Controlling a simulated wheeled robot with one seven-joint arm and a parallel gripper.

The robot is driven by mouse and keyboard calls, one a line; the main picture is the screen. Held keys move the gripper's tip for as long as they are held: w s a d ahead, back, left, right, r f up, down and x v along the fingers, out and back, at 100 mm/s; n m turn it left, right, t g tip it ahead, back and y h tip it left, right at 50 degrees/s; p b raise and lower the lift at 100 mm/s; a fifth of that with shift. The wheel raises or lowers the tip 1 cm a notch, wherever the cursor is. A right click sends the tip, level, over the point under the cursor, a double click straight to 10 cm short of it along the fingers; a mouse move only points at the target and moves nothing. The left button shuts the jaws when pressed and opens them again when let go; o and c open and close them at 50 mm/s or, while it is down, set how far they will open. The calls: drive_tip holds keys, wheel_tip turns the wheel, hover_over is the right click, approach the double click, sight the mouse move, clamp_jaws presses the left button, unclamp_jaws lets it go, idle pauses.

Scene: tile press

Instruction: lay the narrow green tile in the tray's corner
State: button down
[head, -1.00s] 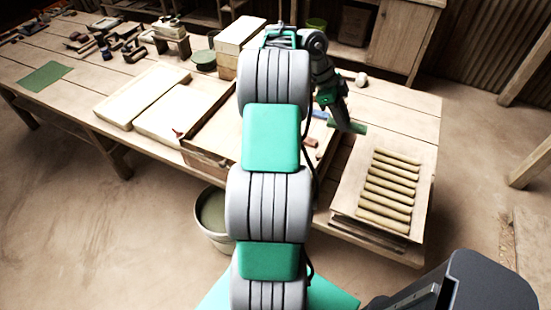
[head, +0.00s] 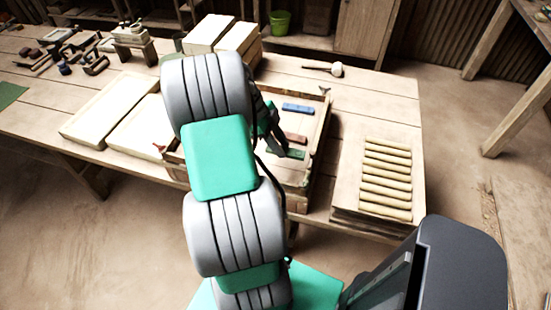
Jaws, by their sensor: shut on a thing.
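The narrow green tile (head: 289,153) is at my gripper (head: 283,147), over the right front part of the wooden tray (head: 321,126). My gripper is shut on the tile; my arm hides part of both. I cannot tell whether the tile touches the tray floor. My arm covers the tray's left and middle.
A board with several clay rolls (head: 386,175) lies right of the tray. Pale slabs (head: 110,106) lie to the left, and stacked blocks (head: 222,36) stand behind. A mallet (head: 324,68) lies at the table's back. A red bit (head: 159,148) sits by the tray's left side.

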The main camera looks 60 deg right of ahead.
sight(276, 165)
drive_tip(key=f, duration=0.1)
drive_tip(key=a+f, duration=0.1)
drive_tip(key=f, duration=0.1)
drive_tip(key=f+p, duration=0.1)
drive_tip(key=shift+w+a+f, duration=0.15)
drive_tip(key=shift+w+a, duration=0.2)
drive_tip(key=shift+f, duration=0.35)
drive_tip(key=shift+f, duration=0.1)
drive_tip(key=c, duration=1.1)
unclamp_jaws()
